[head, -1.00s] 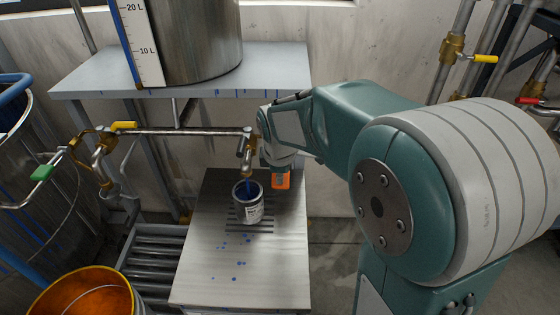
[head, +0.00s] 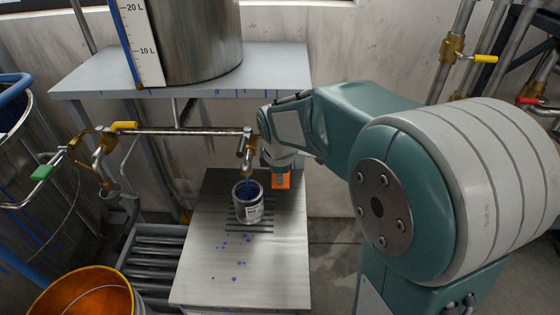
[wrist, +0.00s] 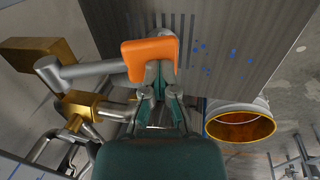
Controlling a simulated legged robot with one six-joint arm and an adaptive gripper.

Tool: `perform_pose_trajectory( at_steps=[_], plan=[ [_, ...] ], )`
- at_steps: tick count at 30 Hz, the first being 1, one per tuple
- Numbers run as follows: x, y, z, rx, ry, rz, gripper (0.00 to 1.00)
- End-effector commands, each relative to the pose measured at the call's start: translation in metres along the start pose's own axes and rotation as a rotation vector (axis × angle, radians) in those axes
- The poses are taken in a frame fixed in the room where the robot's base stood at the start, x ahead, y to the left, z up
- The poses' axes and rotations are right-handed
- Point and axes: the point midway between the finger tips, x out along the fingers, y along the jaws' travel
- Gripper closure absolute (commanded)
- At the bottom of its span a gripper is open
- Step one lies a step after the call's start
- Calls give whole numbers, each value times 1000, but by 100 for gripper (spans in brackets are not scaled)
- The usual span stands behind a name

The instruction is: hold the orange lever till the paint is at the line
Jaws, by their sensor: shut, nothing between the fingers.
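The orange lever (head: 281,180) shows just below the end of my arm in the head view. In the wrist view the orange lever (wrist: 149,57) is large, on a grey metal arm from a brass valve (wrist: 84,112). My gripper (wrist: 158,78) is shut with its fingertips up against the lever's edge, nothing between them. In the head view a thin blue stream runs from the spout (head: 247,172) into the open paint can (head: 249,206). Blue paint shows inside the can. I cannot make out a fill line or the exact level.
The can stands on a slotted metal table (head: 205,275) with blue drips. An orange-lined bucket (head: 80,300) and rollers (head: 157,250) are at left. A shelf (head: 275,65) carries a large metal tank (head: 195,40). Valves with yellow (head: 124,126) and green (head: 42,172) handles are at left.

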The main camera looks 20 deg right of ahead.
Motion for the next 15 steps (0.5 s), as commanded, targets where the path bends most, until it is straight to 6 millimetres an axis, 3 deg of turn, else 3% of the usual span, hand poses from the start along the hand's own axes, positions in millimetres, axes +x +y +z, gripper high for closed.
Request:
perform_pose_trajectory(
  at_steps=[3, 8, 15],
  plan=[
    [5, -4, 1, 0, -5, -14, 100],
    [-5, -3, -2, -2, -5, -13, 100],
    [-56, -11, 2, -1, 2, 0, 100]
  ],
)
